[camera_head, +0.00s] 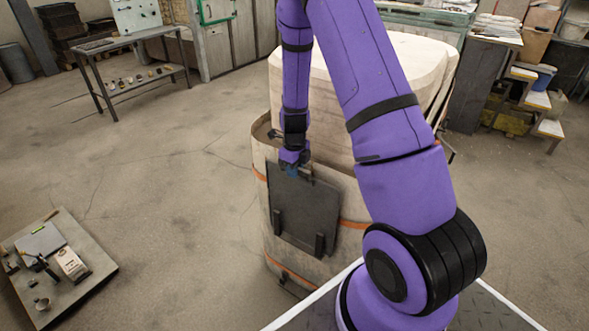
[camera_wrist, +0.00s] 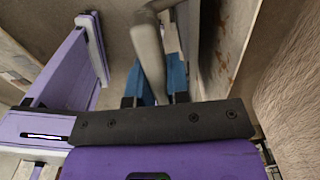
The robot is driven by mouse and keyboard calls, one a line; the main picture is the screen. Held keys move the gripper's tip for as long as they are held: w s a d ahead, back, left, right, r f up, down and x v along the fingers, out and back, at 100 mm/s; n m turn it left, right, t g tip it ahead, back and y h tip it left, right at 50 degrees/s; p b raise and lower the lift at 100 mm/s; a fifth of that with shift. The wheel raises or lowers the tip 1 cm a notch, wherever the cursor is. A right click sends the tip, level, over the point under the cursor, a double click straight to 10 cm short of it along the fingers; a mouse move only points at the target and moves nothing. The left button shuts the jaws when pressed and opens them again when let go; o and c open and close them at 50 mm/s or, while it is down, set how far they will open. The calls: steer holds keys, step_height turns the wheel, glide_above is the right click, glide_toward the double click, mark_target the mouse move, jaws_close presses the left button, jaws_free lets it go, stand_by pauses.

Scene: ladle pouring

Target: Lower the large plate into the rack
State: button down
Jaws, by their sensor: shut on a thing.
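The large plate (camera_head: 308,208) is a dark, flat, squarish sheet. In the head view it stands nearly upright against the front of a big pale block. My gripper (camera_head: 292,170) is at its upper left edge and is shut. In the wrist view, a rounded pale grey bar (camera_wrist: 148,55) lies between my blue fingers (camera_wrist: 162,85); I take it as the plate's handle. The rack shows as two short dark brackets, left (camera_head: 277,221) and right (camera_head: 319,244), overlapping the plate's lower part in the picture. I cannot tell if the plate's bottom edge is seated.
A low platform (camera_head: 95,268) with small items lies at the lower left. A metal table (camera_head: 140,40) stands at the back left. The floor between them is clear.

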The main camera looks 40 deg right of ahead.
steer(key=shift+f, duration=0.3)
stand_by(0.5)
steer(key=c, duration=1)
jaws_free()
step_height(320, 180, up, 11)
steer(key=shift+f, duration=0.1)
